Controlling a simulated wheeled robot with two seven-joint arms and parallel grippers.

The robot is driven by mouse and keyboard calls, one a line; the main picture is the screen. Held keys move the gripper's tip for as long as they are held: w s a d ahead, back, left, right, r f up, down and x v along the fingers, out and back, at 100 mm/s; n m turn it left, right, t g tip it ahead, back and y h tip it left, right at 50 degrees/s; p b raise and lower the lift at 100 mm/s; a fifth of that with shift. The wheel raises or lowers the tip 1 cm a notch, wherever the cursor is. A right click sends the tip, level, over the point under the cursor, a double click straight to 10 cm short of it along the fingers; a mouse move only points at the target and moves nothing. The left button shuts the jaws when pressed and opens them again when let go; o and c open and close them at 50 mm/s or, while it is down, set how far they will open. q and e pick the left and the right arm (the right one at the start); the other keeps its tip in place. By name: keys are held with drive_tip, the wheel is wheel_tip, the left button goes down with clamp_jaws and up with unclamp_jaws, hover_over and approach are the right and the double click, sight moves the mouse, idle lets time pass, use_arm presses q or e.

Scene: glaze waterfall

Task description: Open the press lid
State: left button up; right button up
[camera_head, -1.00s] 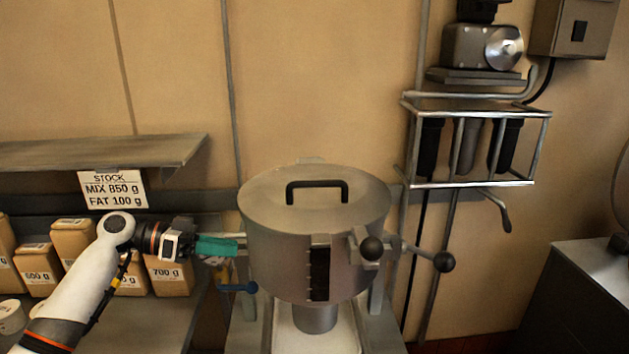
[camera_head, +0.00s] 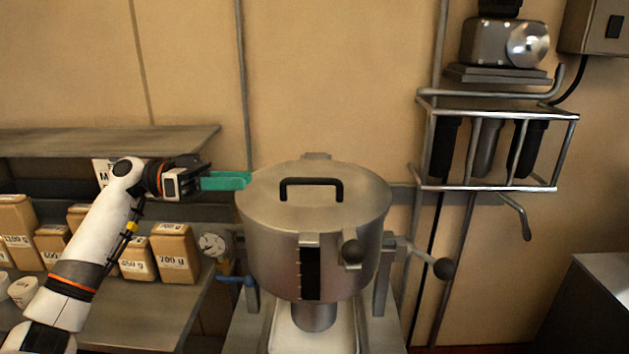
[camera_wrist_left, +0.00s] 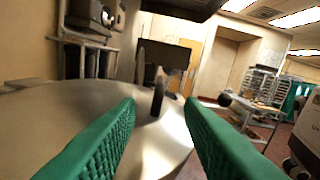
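The press is a round metal pot with a flat lid (camera_head: 345,193) and a black bar handle (camera_head: 311,183) on top. The lid lies flat on the pot. In the left wrist view the lid (camera_wrist_left: 60,110) spreads below the fingers, and the dark handle (camera_wrist_left: 158,97) stands ahead, between the two green fingertips and apart from them. My left gripper (camera_head: 246,180) is at the lid's left edge in the head view, about level with the lid top. Its green fingers are apart and empty in the left wrist view (camera_wrist_left: 160,108). My right gripper is not in view.
Bagged stock (camera_head: 174,253) stands on the left shelf. A wire rack (camera_head: 490,150) hangs at right. The air above the lid is clear.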

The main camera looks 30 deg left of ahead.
sight(297, 181)
use_arm(q)
drive_tip(key=p+x, duration=0.1)
drive_tip(key=x, duration=0.2)
drive_tip(key=p+x, duration=0.2)
drive_tip(key=x, duration=0.2)
drive_tip(key=p+x, duration=0.2)
drive_tip(key=x, duration=0.1)
drive_tip(key=shift+w+d+r, duration=0.15)
drive_tip(key=shift+d+r, duration=0.05)
drive_tip(key=shift+r, duration=0.05)
drive_tip(key=shift+w+d+f+p, duration=0.15)
drive_tip(key=shift+w+d+p, duration=0.05)
drive_tip(key=shift+d+p, duration=0.2)
drive_tip(key=shift+f, duration=0.1)
drive_tip(key=shift+d, duration=0.1)
drive_tip(key=shift+c, duration=0.5)
drive_tip(key=shift+w, duration=0.1)
clamp_jaws()
